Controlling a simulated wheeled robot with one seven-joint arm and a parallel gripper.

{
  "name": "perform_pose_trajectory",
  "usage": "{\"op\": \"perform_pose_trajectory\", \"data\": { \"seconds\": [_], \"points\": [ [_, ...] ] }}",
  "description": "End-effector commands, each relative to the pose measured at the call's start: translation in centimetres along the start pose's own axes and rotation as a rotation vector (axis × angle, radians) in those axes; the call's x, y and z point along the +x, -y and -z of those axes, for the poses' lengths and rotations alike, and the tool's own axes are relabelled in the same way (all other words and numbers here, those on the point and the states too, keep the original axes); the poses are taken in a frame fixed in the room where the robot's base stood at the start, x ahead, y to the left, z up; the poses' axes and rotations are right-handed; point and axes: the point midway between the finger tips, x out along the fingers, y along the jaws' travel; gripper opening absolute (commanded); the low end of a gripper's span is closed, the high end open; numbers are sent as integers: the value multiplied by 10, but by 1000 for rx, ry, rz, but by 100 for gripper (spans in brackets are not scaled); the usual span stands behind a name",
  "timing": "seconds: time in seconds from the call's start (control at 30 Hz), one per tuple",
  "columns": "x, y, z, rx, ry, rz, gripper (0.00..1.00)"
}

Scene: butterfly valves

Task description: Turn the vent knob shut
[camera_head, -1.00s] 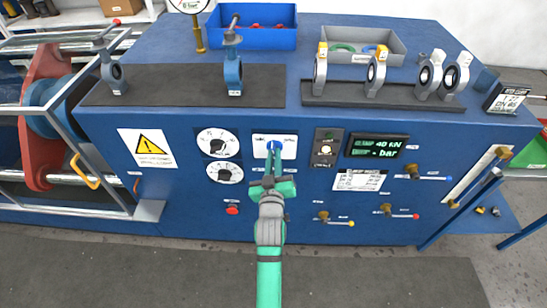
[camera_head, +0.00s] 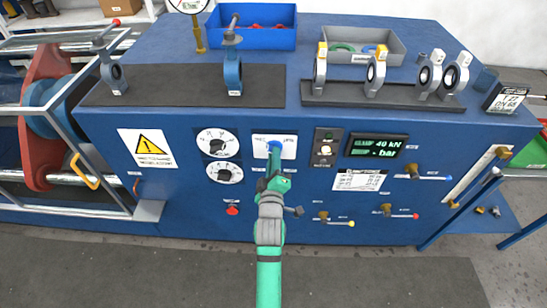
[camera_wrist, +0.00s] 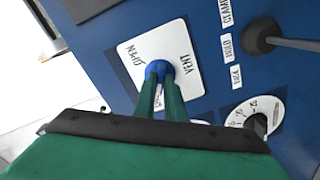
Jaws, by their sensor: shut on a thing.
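The vent knob (camera_wrist: 159,70) is small and blue. It sits on a white plate (camera_wrist: 133,52) marked OPEN and VENT, and the plate looks tilted in the wrist view. In the head view the plate (camera_head: 289,142) is on the blue front panel, with the knob (camera_head: 275,145) at its middle. My gripper (camera_wrist: 160,80) has its two green fingers closed on the knob from either side. In the head view my gripper (camera_head: 274,152) comes from below and covers the lower plate. The knob's pointer and part of the plate's lettering are hidden.
A lamp panel (camera_head: 323,148) and a green display (camera_head: 375,146) are to the right. A red button (camera_head: 232,209) and several small levers (camera_head: 327,218) project lower down. Open floor lies in front.

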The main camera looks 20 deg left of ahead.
Motion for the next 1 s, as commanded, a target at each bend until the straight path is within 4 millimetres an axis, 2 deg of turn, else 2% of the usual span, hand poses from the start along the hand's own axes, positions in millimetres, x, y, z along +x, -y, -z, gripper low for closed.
{"op": "perform_pose_trajectory", "data": {
  "seconds": [0.03,0.53,0.57,0.63,1.0],
  "points": [
    [1,-5,5,-8,-10,-10,0],
    [1,-4,6,-26,-12,-10,0],
    [1,-4,6,-26,-12,-10,13],
    [1,-4,6,-26,-11,-9,29],
    [-3,-1,2,-25,-3,-3,29]
  ]
}}
